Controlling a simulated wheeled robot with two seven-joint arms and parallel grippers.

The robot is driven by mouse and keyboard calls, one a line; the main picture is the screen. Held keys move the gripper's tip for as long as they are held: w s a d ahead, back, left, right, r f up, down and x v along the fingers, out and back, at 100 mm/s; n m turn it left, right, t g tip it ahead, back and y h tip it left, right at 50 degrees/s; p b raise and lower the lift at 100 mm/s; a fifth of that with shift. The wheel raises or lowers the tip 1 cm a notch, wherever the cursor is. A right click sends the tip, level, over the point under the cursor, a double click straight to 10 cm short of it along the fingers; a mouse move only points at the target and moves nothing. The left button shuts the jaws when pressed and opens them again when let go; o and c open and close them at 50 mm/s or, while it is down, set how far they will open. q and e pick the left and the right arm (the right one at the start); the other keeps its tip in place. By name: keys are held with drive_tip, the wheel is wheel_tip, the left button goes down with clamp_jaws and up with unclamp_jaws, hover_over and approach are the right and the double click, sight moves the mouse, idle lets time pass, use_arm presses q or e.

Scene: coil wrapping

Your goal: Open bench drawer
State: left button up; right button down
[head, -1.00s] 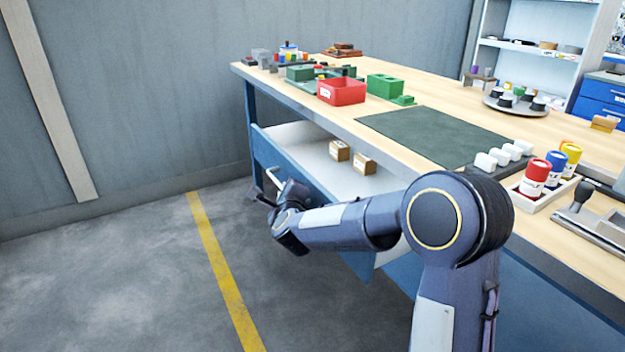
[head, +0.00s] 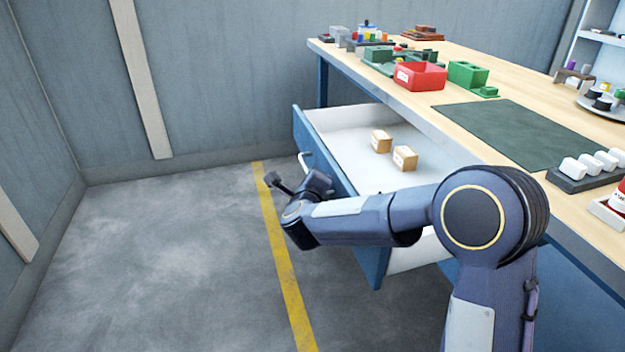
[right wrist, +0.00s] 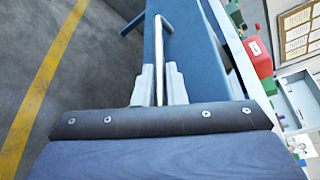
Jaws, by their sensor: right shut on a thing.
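The bench drawer (head: 345,122) stands pulled out from under the workbench in the head view, with its white inside showing. Its blue front panel (head: 371,262) faces the open floor. The drawer handle (right wrist: 164,40), a pale metal bar, runs between the fingers of my right gripper (right wrist: 160,75) in the right wrist view. The right gripper is shut on this handle. In the head view my right forearm hides part of the front panel, and only one end of the handle (head: 304,159) shows. My left gripper is in no view.
Two small brown boxes (head: 381,141) (head: 404,158) lie in the drawer. The grey floor with a yellow line (head: 277,245) is clear left of the drawer.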

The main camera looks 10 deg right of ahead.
drive_tip(key=c, duration=1.5)
unclamp_jaws()
drive_tip(key=p+v, duration=0.1)
drive_tip(key=v, duration=0.6)
drive_tip(key=shift+s+a+r, duration=0.1)
drive_tip(key=shift+s, duration=0.25)
